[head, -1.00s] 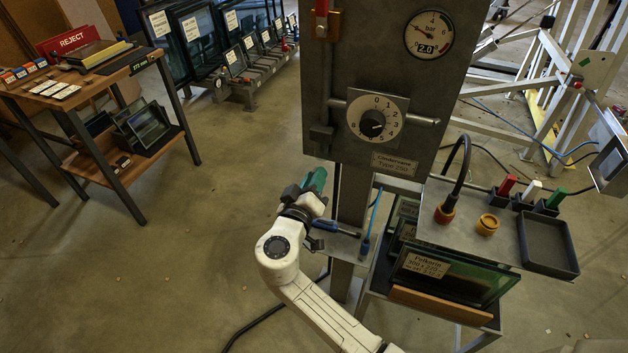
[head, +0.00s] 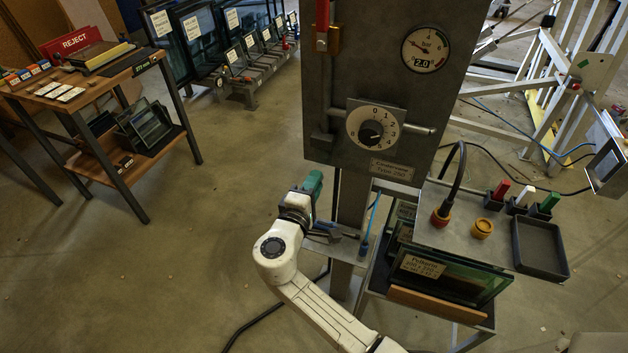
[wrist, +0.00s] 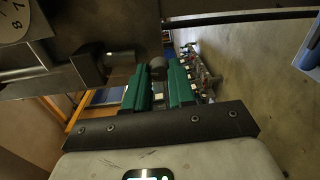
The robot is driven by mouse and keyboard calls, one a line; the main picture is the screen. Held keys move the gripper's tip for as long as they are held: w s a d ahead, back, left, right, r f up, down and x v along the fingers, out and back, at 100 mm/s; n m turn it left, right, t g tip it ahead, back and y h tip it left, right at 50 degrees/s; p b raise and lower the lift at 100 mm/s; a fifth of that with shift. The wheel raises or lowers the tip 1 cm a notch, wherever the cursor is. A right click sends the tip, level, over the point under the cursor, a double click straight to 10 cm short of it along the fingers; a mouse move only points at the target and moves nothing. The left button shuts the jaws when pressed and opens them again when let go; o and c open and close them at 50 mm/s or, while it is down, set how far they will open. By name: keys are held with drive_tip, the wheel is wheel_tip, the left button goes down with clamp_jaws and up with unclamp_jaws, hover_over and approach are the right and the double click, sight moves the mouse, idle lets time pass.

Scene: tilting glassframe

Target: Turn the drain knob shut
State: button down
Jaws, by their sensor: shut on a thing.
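My gripper (wrist: 160,90) has green fingers, closed around a small dark round knob (wrist: 157,66), which I take to be the drain knob. The knob sits at the end of a short grey stub and block (wrist: 90,68) under the cabinet. In the head view my gripper (head: 314,186) is below the cabinet's lower left corner, left of the post. The knob is not visible there. The grey cabinet (head: 345,80) carries a numbered dial (head: 374,127) and a pressure gauge (head: 425,50) reading 2.0.
A small shelf (head: 345,250) with a blue tool is just below my gripper. At right stand a bench (head: 440,235) with a dark tray (head: 540,250) and framed glass (head: 445,275) beneath. A wooden table (head: 95,90) stands at left. The floor between is clear.

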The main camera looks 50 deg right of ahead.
drive_tip(key=shift+a+n+p, duration=0.1)
drive_tip(key=shift+n+p, duration=0.35)
drive_tip(key=shift+n, duration=0.55)
drive_tip(key=c, duration=0.9)
unclamp_jaws()
drive_tip(key=shift+c, duration=0.2)
drive_tip(key=b+v, duration=0.1)
drive_tip(key=v, duration=0.9)
drive_tip(key=shift+a, duration=0.35)
drive_tip(key=shift+s, duration=0.1)
